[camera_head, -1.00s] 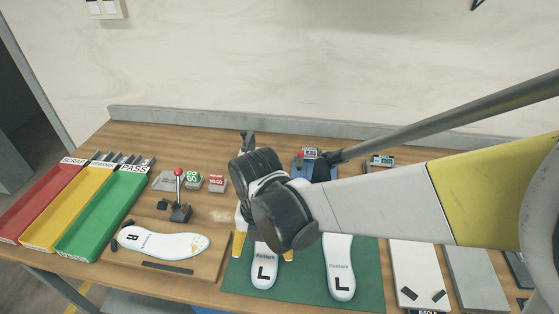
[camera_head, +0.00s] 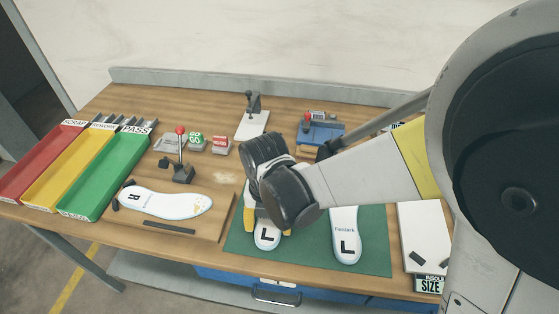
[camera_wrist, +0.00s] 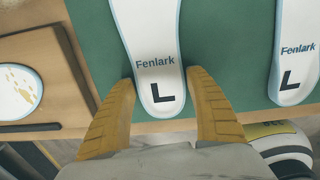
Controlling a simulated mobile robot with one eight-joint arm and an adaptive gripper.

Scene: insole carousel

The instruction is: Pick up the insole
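A white insole with a pale blue edge, marked Fenlark and L (camera_head: 267,240), lies on the green mat (camera_head: 306,250). Its upper part is hidden by my arm in the head view. My gripper (camera_head: 268,226) is over it, with one yellow finger on each side. In the wrist view my gripper (camera_wrist: 162,78) is open, and the heel end of the insole (camera_wrist: 152,68) lies between the spread fingers with gaps on both sides. A second L insole (camera_head: 345,238) lies to the right on the same mat.
An R insole (camera_head: 165,203) lies on a wooden board at the left. Red, yellow and green trays (camera_head: 103,180) stand beyond it. A red-knobbed lever (camera_head: 181,160), a blue fixture (camera_head: 322,132) and a white board (camera_head: 424,232) stand around the mat. The front table edge is close.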

